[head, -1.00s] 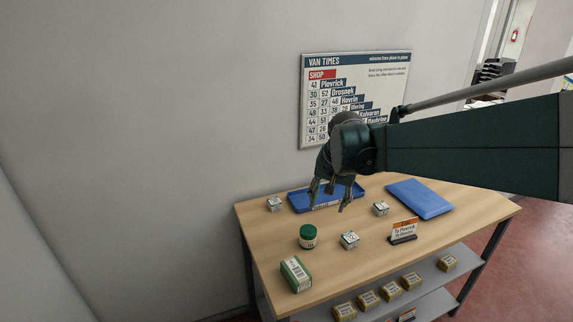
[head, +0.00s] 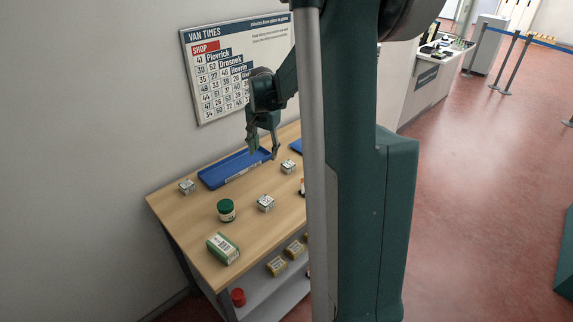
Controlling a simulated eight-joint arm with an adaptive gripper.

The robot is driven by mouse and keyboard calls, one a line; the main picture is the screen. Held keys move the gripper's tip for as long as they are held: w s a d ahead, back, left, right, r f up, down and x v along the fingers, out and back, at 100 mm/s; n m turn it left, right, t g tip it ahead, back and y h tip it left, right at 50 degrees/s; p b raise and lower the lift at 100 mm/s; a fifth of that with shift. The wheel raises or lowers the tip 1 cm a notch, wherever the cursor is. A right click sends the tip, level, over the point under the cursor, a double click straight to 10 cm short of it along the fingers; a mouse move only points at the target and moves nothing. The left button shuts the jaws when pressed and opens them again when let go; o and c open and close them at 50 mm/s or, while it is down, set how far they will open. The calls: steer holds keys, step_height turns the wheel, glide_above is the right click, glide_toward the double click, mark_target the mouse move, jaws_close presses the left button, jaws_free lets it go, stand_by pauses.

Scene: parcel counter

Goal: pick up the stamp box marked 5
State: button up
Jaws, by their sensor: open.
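Three small pale stamp boxes stand on the wooden table: one at the left end (head: 187,187), one in the middle (head: 266,203) and one towards the back right (head: 288,166). Their top marks are too small to read surely, so I cannot tell which is marked 5. My gripper (head: 263,152) points down with its fingers apart, empty. In the picture it overlaps the far right end of the blue tray, to the left of the back-right box. Its height above the tray is unclear.
The blue tray (head: 212,182) lies along the wall. A green-lidded jar (head: 226,210) and a green-and-white carton (head: 222,248) stand on the table (head: 185,222). Yellowish boxes (head: 277,266) and a red-topped item (head: 238,297) sit on the shelf below. My arm hides the table's right side.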

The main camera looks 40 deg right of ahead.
mark_target(290, 163)
steer(key=d+f+m+p, duration=0.1)
steer(key=d+f, duration=0.1)
steer(key=d, duration=0.2)
steer(key=d+f+m+p, duration=0.1)
steer(key=d+f, duration=0.1)
steer(key=d, duration=0.3)
steer(key=d+f+m+g+p, duration=0.1)
steer(key=d+f+m+p, duration=0.1)
steer(key=d, duration=0.3)
steer(key=shift+w+f+y, duration=0.3)
steer(key=shift+w+f, duration=0.1)
steer(key=shift+d+f, duration=0.45)
steer(key=shift+d, duration=0.05)
steer(key=shift+s, duration=0.1)
steer(key=shift+f, duration=1.3)
steer(key=shift+f, duration=2.6)
steer(key=c, duration=1)
